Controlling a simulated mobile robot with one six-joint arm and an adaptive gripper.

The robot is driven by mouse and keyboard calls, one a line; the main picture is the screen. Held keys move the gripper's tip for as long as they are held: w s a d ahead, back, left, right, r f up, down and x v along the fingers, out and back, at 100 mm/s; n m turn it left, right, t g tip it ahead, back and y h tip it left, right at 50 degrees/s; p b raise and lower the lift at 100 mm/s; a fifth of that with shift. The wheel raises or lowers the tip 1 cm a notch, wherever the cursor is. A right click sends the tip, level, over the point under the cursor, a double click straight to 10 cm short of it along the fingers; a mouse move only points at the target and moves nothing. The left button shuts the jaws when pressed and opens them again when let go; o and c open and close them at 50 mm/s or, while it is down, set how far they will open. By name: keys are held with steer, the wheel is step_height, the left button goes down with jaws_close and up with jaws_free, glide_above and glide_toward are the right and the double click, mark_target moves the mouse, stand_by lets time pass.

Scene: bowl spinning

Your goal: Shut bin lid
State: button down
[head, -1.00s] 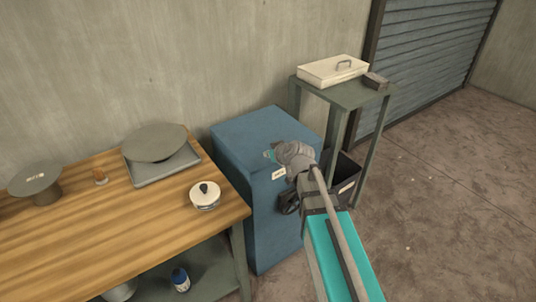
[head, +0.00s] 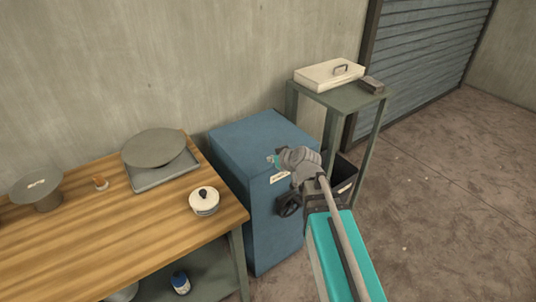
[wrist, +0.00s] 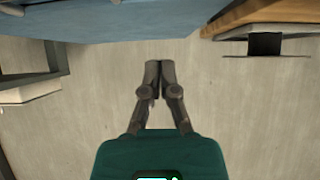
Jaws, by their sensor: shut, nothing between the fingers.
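A dark open-topped bin (head: 345,170) with a pale label stands on the floor under the small side table, partly hidden behind my arm. I cannot make out its lid. A cream box (head: 315,79) with a flat handled top sits on the side table. My gripper (head: 272,160) is at the front top edge of the blue cabinet (head: 258,133), in front of it in the picture; contact cannot be told. In the wrist view my gripper (wrist: 160,68) has its fingers together with nothing between them.
The side table (head: 352,97) also holds a small dark block (head: 371,85). A wooden workbench (head: 95,235) at left carries a scale (head: 160,160), a white lidded pot (head: 204,202) and a grey stand (head: 38,190). The floor (head: 440,200) at right is clear.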

steer(key=s+d+f+b, duration=0.1)
steer(key=s+d+f, duration=0.1)
steer(key=s, duration=0.3)
steer(key=shift+d+b, duration=0.3)
steer(key=shift+d, duration=0.3)
steer(key=s+d+f+m+g+h+p, duration=0.1)
steer(key=s+d+f+m+g+h, duration=0.3)
steer(key=s, duration=0.3)
steer(key=s+d+f+m+g+h, duration=0.2)
steer(key=s+d+f+m+g, duration=0.1)
steer(key=s+d+g, duration=0.25)
step_height(320, 180, up, 12)
steer(key=p, duration=1.2)
steer(key=shift+s+a, duration=0.2)
steer(key=shift+a, duration=0.2)
steer(key=shift+f, duration=0.1)
